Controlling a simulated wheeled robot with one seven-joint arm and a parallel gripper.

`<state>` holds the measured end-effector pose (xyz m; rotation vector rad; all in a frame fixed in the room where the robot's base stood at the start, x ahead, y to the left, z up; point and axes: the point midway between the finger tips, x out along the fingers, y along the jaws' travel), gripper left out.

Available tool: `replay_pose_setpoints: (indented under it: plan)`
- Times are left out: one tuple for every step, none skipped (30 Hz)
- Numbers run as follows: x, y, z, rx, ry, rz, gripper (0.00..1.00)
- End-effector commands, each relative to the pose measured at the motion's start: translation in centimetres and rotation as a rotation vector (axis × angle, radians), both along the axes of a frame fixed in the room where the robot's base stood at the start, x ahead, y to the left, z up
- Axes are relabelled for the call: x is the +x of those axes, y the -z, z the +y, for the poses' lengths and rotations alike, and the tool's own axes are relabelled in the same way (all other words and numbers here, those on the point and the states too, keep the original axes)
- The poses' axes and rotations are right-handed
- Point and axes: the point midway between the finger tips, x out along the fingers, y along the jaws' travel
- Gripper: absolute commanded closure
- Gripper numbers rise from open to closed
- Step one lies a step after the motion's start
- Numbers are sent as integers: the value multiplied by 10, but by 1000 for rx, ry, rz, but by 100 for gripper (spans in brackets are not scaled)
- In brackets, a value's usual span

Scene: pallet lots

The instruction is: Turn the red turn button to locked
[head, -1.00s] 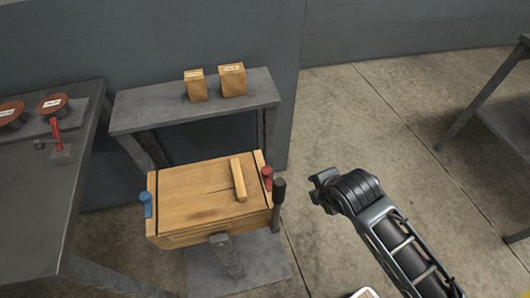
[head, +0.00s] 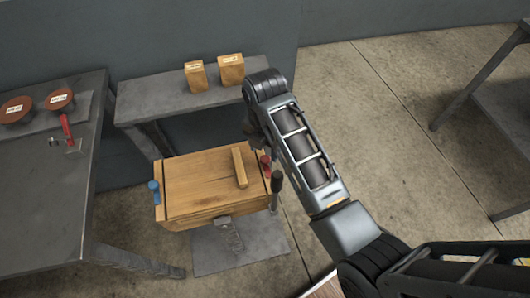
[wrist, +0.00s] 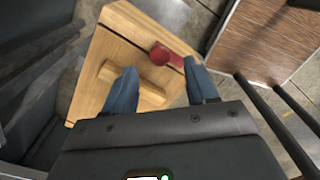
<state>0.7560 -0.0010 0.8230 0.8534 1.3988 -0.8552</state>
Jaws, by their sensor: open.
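The wooden box (head: 200,205) stands on a low stand, its lid (head: 195,180) on top with a wooden bar handle (head: 240,167). The red turn button (head: 266,166) sits at the box's right end, partly beside my arm in the head view. In the head view my gripper (head: 256,130) is mostly hidden by my wrist.
A blue button (head: 154,191) is at the box's left end. A table (head: 45,210) stands left. Open floor (head: 380,110) lies right.

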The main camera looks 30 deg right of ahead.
Motion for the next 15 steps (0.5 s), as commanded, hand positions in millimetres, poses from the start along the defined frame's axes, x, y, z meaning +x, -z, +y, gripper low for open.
replay_pose_setpoints:
  plan:
    - [-1, 8, 0, 1, 0, 3, 43]
    - [-1, 12, 0, 0, 0, 2, 43]
    - [-1, 18, 1, 0, -1, 1, 43]
    - [0, 21, 1, 0, 0, 1, 43]
    - [0, 25, 0, 1, 0, 0, 43]
    - [0, 29, 0, 0, 1, 1, 43]
    - [0, 31, 0, 1, 1, 0, 43]
    - [0, 34, 0, 0, 1, -1, 43]
    - [0, 36, 0, 0, 1, -1, 43]
    - [0, 38, 0, 0, 1, 0, 43]
    - [0, 39, 0, 0, 1, -1, 43]
    - [0, 40, 0, 0, 1, -1, 43]
    - [0, 40, 0, 0, 1, -1, 43]
    - [0, 40, 0, 0, 1, -2, 43]
    - [0, 40, 0, 0, 1, -2, 43]
